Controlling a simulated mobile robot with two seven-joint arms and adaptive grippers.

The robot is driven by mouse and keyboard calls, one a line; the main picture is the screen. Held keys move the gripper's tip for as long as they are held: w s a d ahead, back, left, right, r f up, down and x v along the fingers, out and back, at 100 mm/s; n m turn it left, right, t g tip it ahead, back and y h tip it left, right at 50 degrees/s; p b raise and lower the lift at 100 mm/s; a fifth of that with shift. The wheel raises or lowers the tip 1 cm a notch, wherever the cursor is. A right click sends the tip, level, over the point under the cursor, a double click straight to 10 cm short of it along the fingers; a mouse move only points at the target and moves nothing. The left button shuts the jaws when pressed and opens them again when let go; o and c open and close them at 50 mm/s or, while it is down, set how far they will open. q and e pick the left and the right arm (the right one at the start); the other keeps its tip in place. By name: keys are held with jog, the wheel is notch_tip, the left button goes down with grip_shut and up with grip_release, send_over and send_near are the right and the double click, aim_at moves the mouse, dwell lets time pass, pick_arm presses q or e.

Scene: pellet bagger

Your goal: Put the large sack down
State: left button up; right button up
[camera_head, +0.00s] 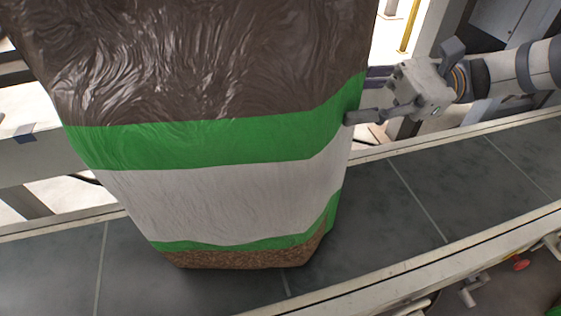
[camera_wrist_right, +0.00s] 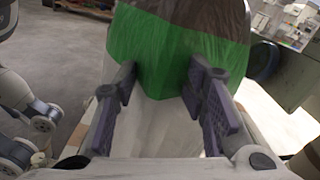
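The large sack (camera_head: 220,195) fills the left and middle of the head view, with brown, green and white bands and a brown, grainy-looking bottom. It is roughly upright, slightly tilted, over the dark conveyor (camera_head: 395,215); I cannot tell whether its bottom touches the belt. My right gripper (camera_head: 362,95) is at the sack's right edge, one finger in front and one partly hidden behind. In the right wrist view, the green band of the sack (camera_wrist_right: 160,65) fills the gap between the two finger pads. My left gripper is not seen.
The conveyor runs across the view, with pale rails along both sides; the near rail (camera_head: 400,275) crosses the lower right. The belt right of the sack is clear. A red knob (camera_head: 520,264) sits below the near rail. A yellow post (camera_head: 409,28) stands behind.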

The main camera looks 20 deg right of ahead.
jog(key=shift+o, duration=1.2)
jog(key=d, duration=1.2)
